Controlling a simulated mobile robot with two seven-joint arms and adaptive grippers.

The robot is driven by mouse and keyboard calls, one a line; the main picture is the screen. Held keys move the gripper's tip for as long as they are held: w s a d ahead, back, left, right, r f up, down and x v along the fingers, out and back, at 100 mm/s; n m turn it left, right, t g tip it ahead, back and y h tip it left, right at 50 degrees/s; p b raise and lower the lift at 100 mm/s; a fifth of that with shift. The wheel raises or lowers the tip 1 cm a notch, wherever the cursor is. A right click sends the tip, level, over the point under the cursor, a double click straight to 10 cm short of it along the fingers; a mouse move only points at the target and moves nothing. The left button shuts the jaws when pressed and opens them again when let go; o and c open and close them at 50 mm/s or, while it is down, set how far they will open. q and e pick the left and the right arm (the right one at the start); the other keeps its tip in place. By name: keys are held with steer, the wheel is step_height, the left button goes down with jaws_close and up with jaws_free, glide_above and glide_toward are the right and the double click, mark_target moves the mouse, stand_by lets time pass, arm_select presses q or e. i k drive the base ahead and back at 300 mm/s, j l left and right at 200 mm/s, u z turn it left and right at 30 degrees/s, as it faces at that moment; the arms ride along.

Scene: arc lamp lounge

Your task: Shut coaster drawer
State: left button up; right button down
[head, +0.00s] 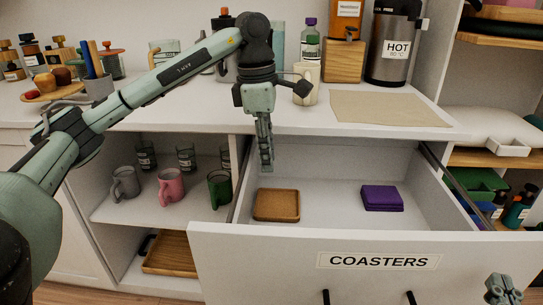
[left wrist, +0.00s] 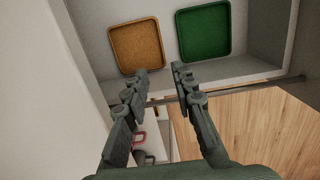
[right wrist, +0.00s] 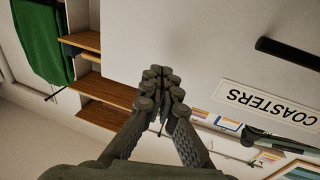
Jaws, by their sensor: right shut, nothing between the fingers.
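The coaster drawer (head: 270,262) stands pulled out, its white front labelled COASTERS. Inside lie a cork-coloured square coaster tray (head: 276,205) and a purple stack (head: 382,198). My left gripper (head: 265,168) points down over the drawer's left back part. The left wrist view shows its fingers (left wrist: 162,72) apart and empty, with the cork-coloured tray (left wrist: 137,46) and a green square tray (left wrist: 205,32) beyond. My right gripper (head: 503,292) is in front of the drawer front's right side. In the right wrist view its fingers (right wrist: 160,78) are together and empty before the drawer front (right wrist: 205,50); contact is unclear.
Mugs (head: 172,185) stand on the shelf to the left. The countertop (head: 300,118) above holds a beige mug (head: 306,84), a mat (head: 387,108) and a HOT flask (head: 393,48). Open shelves stand at the right.

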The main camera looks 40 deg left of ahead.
mark_target(339, 252)
steer(key=k, duration=1)
